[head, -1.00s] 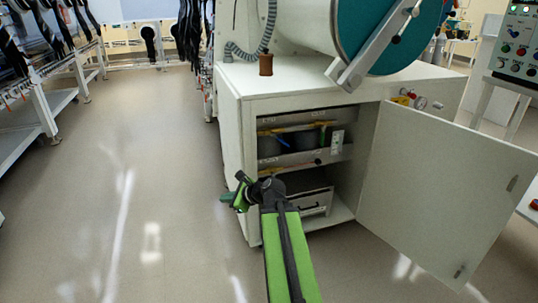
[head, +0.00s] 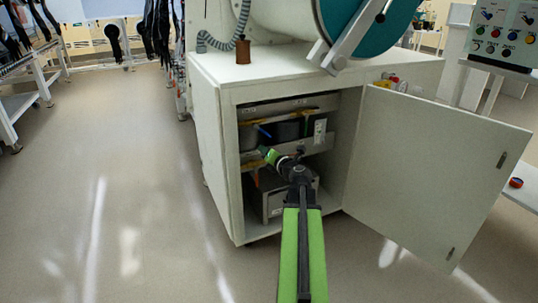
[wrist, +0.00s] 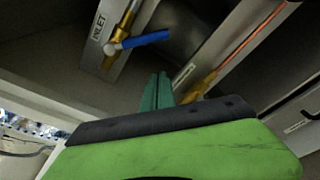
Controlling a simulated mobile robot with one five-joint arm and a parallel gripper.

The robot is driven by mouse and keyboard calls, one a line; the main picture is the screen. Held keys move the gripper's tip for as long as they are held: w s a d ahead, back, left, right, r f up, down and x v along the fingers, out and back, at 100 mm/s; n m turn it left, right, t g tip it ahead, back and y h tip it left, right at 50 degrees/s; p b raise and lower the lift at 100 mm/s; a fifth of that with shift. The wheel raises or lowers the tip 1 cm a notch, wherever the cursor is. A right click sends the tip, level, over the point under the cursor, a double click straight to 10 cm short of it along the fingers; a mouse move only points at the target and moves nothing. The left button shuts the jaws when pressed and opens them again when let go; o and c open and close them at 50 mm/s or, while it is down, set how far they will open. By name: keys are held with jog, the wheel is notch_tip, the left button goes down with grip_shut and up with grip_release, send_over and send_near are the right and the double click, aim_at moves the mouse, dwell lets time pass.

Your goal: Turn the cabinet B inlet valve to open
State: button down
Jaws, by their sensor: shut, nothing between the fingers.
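The inlet valve has a blue lever (wrist: 146,39) on a brass pipe (wrist: 124,25), beside a label (wrist: 98,28) that seems to read INLET. In the wrist view the lever points right, across the pipe. The lever also shows as a small blue bar in the head view (head: 264,132), inside the open cabinet (head: 228,165). My gripper (wrist: 157,90) has its green fingers shut together and empty. It is inside the cabinet opening, below the lever in both views, with a visible gap in the wrist view. In the head view my gripper (head: 267,153) is small.
The cabinet door (head: 435,170) stands wide open to the right. A copper pipe (wrist: 235,58) runs close right of my fingers in the wrist view. A grey box (head: 275,205) sits low in the cabinet. The floor (head: 120,200) at left is clear.

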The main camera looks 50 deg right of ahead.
aim_at(263, 131)
jog(key=w+d+r+p, duration=0.2)
jog(key=d, duration=0.1)
jog(key=shift+w+d+r+p, duration=0.15)
jog(key=shift+w+r+p, duration=0.05)
jog(key=shift+r+p, duration=0.1)
jog(key=shift+w, duration=0.1)
